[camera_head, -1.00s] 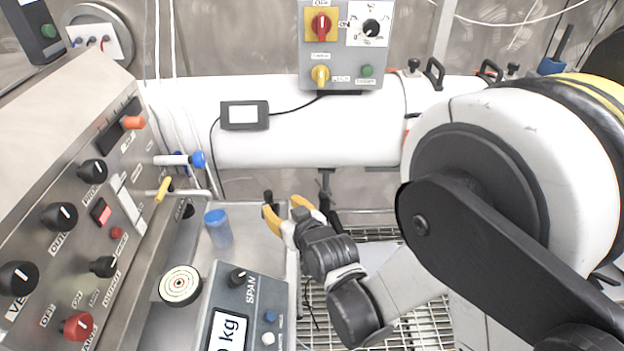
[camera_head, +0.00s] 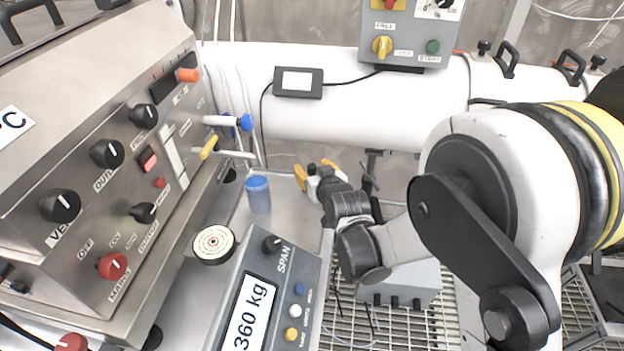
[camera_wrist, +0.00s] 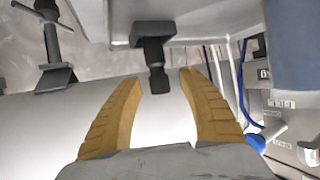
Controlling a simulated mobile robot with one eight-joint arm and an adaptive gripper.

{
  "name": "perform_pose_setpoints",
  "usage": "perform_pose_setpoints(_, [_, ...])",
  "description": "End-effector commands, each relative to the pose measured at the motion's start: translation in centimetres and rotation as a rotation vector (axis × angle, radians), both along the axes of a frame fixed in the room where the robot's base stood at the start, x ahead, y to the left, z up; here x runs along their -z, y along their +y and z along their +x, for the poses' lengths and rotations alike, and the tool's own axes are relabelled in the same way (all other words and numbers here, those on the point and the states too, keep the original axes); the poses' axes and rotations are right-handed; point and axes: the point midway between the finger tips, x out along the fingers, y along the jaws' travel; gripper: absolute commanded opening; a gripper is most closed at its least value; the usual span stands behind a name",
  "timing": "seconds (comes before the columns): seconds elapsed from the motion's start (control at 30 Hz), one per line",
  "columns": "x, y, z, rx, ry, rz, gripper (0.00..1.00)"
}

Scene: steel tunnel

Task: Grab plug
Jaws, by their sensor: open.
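A black plug (camera_wrist: 152,58) shows in the wrist view at the edge of a pale grey surface. It has a wider block and a narrow rounded end that points toward my gripper. My gripper (camera_wrist: 160,88) is open, and its yellow fingers stand on either side of the narrow end without visible contact. In the head view, my gripper (camera_head: 314,173) is beside the right edge of the steel bench, with a small dark part, likely the plug (camera_head: 311,168), between the fingers. The exact depth between fingers and plug is hard to tell.
A blue cup (camera_head: 258,194) stands on the bench left of my gripper. A scale (camera_head: 262,300) reading 360 kg is in front. A steel control panel (camera_head: 120,150) with knobs and levers fills the left. A white pipe (camera_head: 340,115) runs behind.

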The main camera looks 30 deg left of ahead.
Motion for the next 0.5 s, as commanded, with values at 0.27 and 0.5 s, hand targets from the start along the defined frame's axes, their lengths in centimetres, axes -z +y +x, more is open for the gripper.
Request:
perform_pose_setpoints(0.27, [-0.08,-0.01,-0.03,0.000,0.000,0.000,0.07])
perform_pose_setpoints(0.5, [-0.07,-0.03,-0.03,0.000,0.000,0.000,0.00])
